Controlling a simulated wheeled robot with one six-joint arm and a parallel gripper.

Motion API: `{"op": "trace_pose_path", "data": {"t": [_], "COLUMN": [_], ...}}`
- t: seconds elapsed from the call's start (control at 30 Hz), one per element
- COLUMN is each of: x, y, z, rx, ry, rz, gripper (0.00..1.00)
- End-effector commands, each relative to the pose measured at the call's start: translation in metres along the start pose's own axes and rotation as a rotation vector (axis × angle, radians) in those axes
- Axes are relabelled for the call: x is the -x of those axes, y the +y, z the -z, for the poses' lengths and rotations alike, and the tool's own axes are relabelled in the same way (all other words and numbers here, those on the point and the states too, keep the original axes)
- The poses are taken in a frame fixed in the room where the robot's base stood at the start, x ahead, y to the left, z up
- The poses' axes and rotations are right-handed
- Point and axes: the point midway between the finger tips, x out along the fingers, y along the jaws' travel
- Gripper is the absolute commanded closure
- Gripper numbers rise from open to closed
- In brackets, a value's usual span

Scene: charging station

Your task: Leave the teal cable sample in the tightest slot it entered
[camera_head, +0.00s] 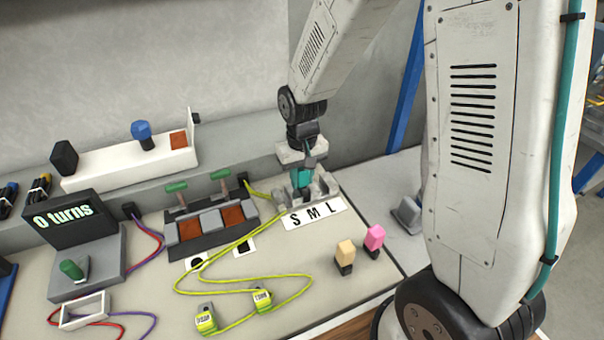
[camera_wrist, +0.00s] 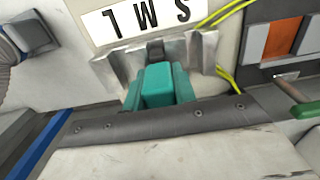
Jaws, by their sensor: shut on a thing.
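The teal cable sample (camera_wrist: 160,84) is between the fingers of my gripper (camera_head: 301,184), which is shut on it and points down. The metal slot block (camera_wrist: 116,68) lies under the gripper, behind the label strip (camera_head: 312,214) marked S, M, L. In the wrist view the label strip (camera_wrist: 143,18) shows upside down. The sample's dark end (camera_wrist: 155,50) is at the middle part of the block, roughly in line with M. I cannot tell how deep it sits. The gripper hides much of the block in the head view.
Beige (camera_head: 345,254) and pink (camera_head: 374,238) samples stand at front right. A yellow-green cable (camera_head: 240,290) loops over the front table. A switch box (camera_head: 212,225) with green levers stands left of the slots. A display (camera_head: 66,217) reads "0 turns".

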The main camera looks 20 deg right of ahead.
Motion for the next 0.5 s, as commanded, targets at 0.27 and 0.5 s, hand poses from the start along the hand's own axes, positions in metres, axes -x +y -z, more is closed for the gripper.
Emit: {"op": "trace_pose_path", "data": {"t": [0.27, 0.5], "x": [-0.007, -0.013], "y": [0.0, 0.0], "z": [0.0, 0.0], "rx": [0.0, 0.0], "ry": [-0.001, 0.0], "rz": [0.0, 0.0], "gripper": [0.99, 0.7]}}
